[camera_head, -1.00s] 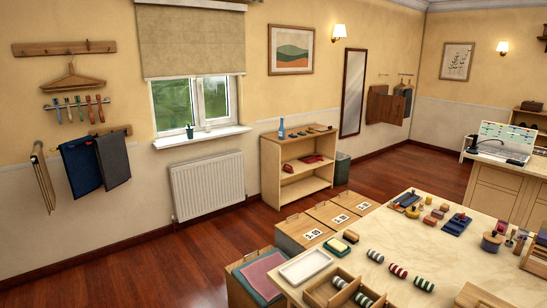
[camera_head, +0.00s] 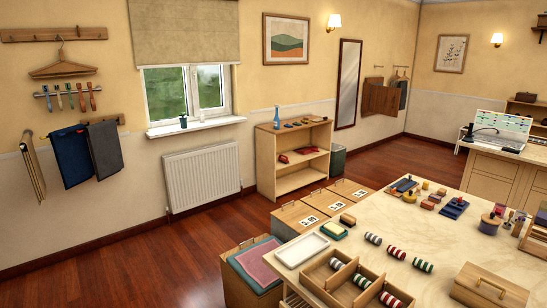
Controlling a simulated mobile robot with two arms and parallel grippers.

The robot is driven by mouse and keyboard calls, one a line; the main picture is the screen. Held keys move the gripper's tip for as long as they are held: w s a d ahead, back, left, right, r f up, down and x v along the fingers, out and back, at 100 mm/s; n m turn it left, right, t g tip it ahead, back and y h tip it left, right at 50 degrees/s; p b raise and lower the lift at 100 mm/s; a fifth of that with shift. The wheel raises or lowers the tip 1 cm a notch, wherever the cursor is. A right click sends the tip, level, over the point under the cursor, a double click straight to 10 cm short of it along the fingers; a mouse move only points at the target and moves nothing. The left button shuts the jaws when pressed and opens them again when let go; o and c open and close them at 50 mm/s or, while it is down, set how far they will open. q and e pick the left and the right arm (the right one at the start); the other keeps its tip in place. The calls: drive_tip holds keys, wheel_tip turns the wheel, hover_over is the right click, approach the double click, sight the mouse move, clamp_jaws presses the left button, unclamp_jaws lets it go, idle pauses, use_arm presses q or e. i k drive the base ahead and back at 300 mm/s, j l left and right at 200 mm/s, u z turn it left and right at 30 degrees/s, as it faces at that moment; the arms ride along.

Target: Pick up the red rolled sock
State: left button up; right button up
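A red-and-white striped roll (camera_head: 397,253), which looks like the red rolled sock, lies on the pale table top (camera_head: 455,245). It lies between a grey-and-white roll (camera_head: 373,238) and a green-and-white roll (camera_head: 423,265). A wooden divided box (camera_head: 318,274) at the table's near edge holds similar striped rolls, one per visible compartment: a grey one (camera_head: 337,264), a greenish one (camera_head: 361,282) and a reddish one (camera_head: 390,300). Neither of my grippers is in view.
A white tray (camera_head: 301,250) and a wooden lidded box (camera_head: 490,286) flank the rolls. Several small blocks and boards stand at the table's far side. Wooden bins (camera_head: 297,217) and a fabric-filled crate (camera_head: 232,276) stand left of the table. Reddish floor is open at left.

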sight(394, 251)
drive_tip(key=z, duration=0.45)
drive_tip(key=i+j+z, duration=0.15)
drive_tip(key=j+z, duration=0.15)
drive_tip(key=i+j+z, duration=0.15)
drive_tip(key=j+z, duration=0.15)
drive_tip(key=i+j+z, duration=0.1)
drive_tip(key=j+z, duration=0.2)
drive_tip(key=j, duration=0.1)
